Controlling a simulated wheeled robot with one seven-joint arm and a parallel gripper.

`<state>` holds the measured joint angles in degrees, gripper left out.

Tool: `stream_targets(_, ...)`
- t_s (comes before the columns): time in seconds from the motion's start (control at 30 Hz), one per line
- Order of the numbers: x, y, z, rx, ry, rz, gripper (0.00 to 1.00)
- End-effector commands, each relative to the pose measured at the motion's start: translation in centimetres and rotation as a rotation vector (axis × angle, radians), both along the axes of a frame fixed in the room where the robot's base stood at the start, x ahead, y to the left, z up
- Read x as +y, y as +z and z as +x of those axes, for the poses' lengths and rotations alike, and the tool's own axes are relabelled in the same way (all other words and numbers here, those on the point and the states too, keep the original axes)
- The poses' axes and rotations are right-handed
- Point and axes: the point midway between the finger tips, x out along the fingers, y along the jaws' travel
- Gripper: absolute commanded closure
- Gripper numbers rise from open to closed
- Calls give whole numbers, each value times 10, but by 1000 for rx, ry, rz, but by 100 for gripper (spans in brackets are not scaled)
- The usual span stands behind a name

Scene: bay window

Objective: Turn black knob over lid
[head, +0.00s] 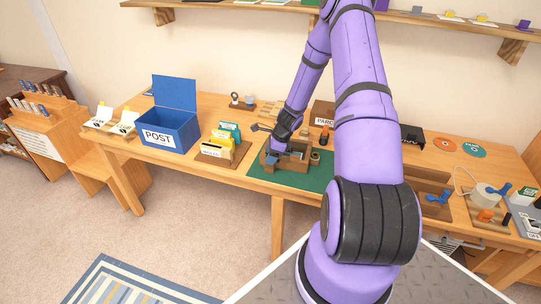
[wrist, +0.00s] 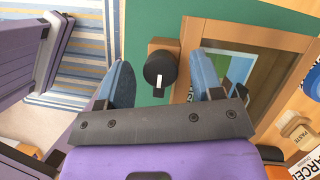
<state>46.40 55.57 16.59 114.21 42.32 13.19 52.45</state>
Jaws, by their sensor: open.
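The black knob (wrist: 160,68) with a white pointer line is on a small wooden block (wrist: 157,45) beside a wooden frame box (wrist: 213,35). The white line points down, toward my gripper's palm. My gripper (wrist: 162,74) is open, with one blue finger on each side of the knob in the wrist view. I cannot tell whether the fingers are at the knob's height or touch it. A lid is not clearly made out; a blue and green surface (wrist: 238,65) shows inside the frame. In the head view my gripper (head: 277,152) is over the box (head: 291,165), and the knob is hidden.
The box sits on a green mat (head: 318,177) on the wooden table. A card holder (head: 215,150) and the blue POST box (head: 168,130) stand to the left. A parcel box (head: 323,112) is behind; a wooden tray (head: 428,184) is to the right.

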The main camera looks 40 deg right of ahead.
Motion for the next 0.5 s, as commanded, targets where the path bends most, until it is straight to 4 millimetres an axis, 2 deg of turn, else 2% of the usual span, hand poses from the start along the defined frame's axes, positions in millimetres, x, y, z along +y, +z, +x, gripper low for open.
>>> stream_targets(0.3, 0, -2, 1, -1, 1, -1, 40)
stream_targets(0.5, 1, -2, 1, -1, 1, -1, 86)
